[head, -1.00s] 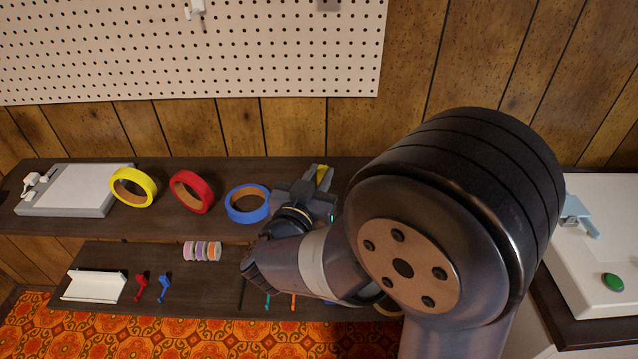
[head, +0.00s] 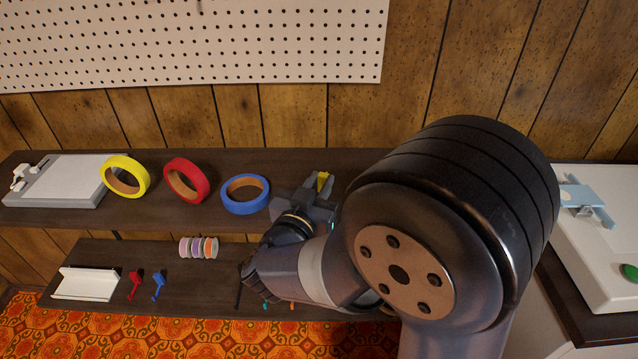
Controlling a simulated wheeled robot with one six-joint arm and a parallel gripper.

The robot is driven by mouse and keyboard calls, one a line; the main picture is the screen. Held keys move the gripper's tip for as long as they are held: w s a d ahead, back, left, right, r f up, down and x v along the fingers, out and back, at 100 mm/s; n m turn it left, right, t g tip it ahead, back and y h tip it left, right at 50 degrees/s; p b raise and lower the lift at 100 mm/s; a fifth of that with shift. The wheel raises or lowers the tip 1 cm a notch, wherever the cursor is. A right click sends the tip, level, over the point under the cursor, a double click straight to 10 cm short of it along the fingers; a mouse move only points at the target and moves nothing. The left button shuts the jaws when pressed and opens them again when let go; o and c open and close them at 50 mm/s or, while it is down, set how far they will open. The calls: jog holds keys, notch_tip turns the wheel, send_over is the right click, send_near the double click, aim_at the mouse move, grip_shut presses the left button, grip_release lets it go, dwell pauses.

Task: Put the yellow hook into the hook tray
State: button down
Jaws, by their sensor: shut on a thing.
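A shallow grey tray with a white floor (head: 68,182) lies at the left end of that shelf. White hook-like pieces sit at its left edge, so it looks to be the hook tray. The gripper is well to the right of it. My arm hides the shelf below and right of the gripper.
Yellow (head: 124,176), red (head: 185,180) and blue (head: 245,194) rings stand between tray and gripper. The lower shelf (head: 205,280) holds a white holder (head: 86,283), small red (head: 135,285) and blue (head: 158,286) pieces, and several small spools (head: 198,247). A pegboard (head: 200,45) hangs behind.

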jog(key=shift+f, duration=0.4)
jog(key=c, duration=1.2)
grip_release()
jog(key=shift+c, duration=0.2)
jog(key=shift+s, duration=0.1)
jog(key=p+v, duration=0.1)
jog(key=v, duration=0.9)
jog(key=shift+s, duration=0.3)
jog(key=shift+a, duration=0.1)
jog(key=b+x, duration=0.1)
jog(key=x, duration=1)
jog(key=shift+a+r, duration=0.1)
jog(key=shift+s, duration=0.15)
